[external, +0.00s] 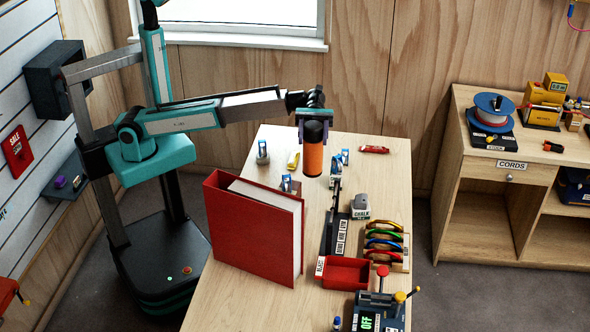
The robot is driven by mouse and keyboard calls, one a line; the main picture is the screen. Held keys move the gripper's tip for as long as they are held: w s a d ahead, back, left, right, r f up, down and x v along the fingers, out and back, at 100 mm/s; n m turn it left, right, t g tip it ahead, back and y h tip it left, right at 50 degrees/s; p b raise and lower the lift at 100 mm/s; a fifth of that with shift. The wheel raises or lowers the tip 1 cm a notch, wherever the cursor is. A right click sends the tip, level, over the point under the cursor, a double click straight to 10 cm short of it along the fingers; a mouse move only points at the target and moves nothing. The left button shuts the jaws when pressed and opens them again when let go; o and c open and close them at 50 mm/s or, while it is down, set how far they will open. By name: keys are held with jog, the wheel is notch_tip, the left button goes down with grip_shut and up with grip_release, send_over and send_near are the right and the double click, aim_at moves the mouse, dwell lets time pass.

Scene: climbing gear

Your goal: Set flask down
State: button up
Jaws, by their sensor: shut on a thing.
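An orange flask with dark ends (313,160) hangs upright in my gripper (313,118) in the external view. The jaws are shut around its dark upper part. The flask is above the wooden table (237,281), behind the red binder and toward the table's far half. Its lower end appears apart from the tabletop, but the exact height is hard to tell.
A large red binder (248,232) stands near the table's left edge. A chalk bag (360,206), coloured slings (384,240), a red tray (344,274) and a device with levers (378,309) occupy the right side. Small carabiner-like items stand around the far half. A side cabinet (475,165) stands right.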

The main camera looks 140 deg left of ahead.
jog(key=shift+n+t+y, duration=0.5)
jog(key=shift+y, duration=0.2)
jog(key=r, duration=0.3)
jog(key=a+r, duration=0.1)
jog(key=r, duration=0.3)
jog(key=a+r, duration=0.1)
jog(key=r, duration=0.2)
jog(key=shift+r, duration=0.2)
jog(key=s+a+f+n+y+p, duration=0.1)
jog(key=s+a+n+y+p, duration=0.1)
jog(key=s+a+n+y, duration=0.5)
jog(key=a+n+t+y+p, duration=0.1)
jog(key=a+y, duration=0.4)
jog(key=a, duration=0.6)
jog(key=s+a+f+n+y+p, duration=0.1)
jog(key=s+a+n+y+p, duration=0.1)
jog(key=s+a+n+y, duration=0.5)
jog(key=s+a+r+g+y+p, duration=0.1)
jog(key=s+a+r+g+y, duration=0.25)
jog(key=s+a, duration=0.4)
notch_tip(320, 180, down, 15)
jog(key=w+a, duration=0.1)
jog(key=shift+w+a+f+n, duration=0.15)
jog(key=shift+a+n, duration=0.2)
jog(key=shift+n, duration=0.05)
